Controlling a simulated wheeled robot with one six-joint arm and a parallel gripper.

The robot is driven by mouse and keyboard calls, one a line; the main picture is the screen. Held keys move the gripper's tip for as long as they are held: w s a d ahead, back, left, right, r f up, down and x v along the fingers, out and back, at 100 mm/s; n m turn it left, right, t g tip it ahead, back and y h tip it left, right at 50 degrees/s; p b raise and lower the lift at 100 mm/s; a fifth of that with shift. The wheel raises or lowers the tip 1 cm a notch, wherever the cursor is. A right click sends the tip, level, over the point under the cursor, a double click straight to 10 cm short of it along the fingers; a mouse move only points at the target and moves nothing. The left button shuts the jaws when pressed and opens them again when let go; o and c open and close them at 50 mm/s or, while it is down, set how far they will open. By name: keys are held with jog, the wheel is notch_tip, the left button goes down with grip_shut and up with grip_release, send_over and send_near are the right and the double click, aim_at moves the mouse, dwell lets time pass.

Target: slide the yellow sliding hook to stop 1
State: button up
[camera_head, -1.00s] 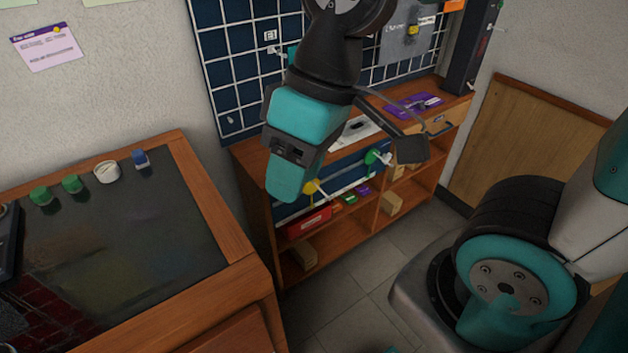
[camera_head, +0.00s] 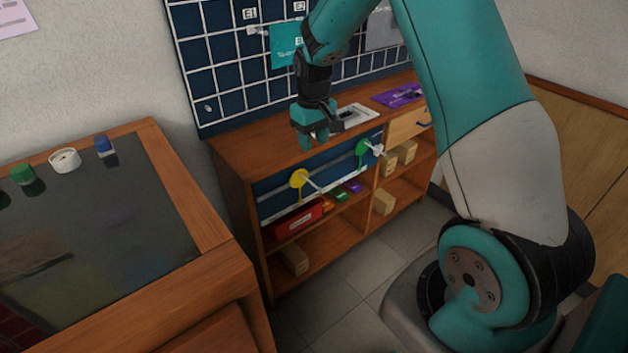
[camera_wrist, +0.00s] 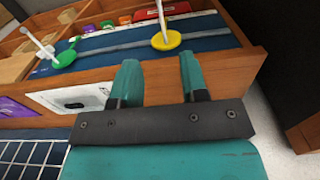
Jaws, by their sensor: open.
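The yellow sliding hook (camera_head: 298,179) is a round yellow disc with a pale rod sticking out, on the blue front panel (camera_head: 273,200) of the wooden shelf unit. It also shows in the wrist view (camera_wrist: 167,41), beyond my fingertips. A green hook (camera_head: 362,148) sits farther right on the same panel, and at the left in the wrist view (camera_wrist: 64,59). My gripper (camera_head: 314,144) is open and empty, above the shelf's front edge, apart from both hooks. I cannot make out any mark for stop 1.
The shelf top holds a white plate (camera_head: 356,117) and a purple card (camera_head: 398,95). A red box (camera_head: 298,219) and wooden blocks (camera_head: 294,259) lie on the shelves below. A dark-topped wooden desk (camera_head: 178,190) stands at the left. Open floor lies before the shelf.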

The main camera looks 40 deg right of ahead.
aim_at(314, 184)
notch_tip(314, 184, down, 12)
jog(key=shift+f+b, duration=0.15)
jog(key=shift+b, duration=0.25)
jog(key=shift+c, duration=0.2)
grip_shut()
